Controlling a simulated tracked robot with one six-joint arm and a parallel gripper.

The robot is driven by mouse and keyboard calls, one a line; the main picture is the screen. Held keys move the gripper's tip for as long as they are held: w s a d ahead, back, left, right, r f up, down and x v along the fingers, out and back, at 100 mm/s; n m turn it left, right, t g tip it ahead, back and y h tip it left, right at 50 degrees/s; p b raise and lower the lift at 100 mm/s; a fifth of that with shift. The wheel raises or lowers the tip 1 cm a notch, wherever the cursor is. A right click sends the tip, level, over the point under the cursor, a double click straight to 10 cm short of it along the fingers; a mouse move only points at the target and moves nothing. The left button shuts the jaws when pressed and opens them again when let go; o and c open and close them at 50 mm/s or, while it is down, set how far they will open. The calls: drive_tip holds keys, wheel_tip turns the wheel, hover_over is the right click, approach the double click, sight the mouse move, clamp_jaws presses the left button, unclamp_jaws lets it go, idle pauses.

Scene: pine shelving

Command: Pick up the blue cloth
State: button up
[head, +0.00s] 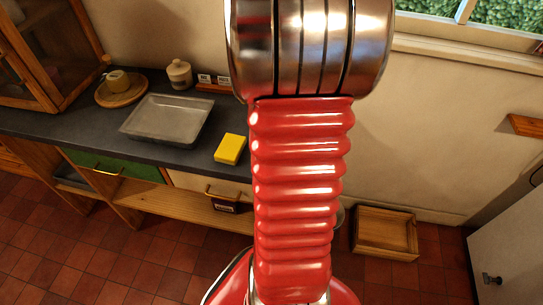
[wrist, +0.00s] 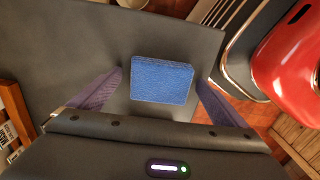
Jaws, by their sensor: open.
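The blue cloth (wrist: 162,80) shows in the wrist view as a flat, folded-looking rectangle on the dark counter (wrist: 60,50). My gripper (wrist: 159,76) is open, with one purple-grey finger to the left of the cloth and the other to its right. Gaps show between the cloth and both fingers, and nothing is held. I cannot tell the height of the fingertips above the counter. In the head view my red arm fills the middle, and both the cloth and my gripper are hidden.
In the head view, a yellow sponge (head: 230,149) and a metal tray (head: 168,120) lie on the counter left of my arm. Behind them are a lidded jar (head: 179,73) and a mug (head: 118,81) on a round board (head: 135,93). A wooden crate (head: 385,249) stands on the floor.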

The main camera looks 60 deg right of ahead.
idle(0.5)
drive_tip(key=c, duration=1.1)
wheel_tip(320, 180, up, 10)
idle(0.4)
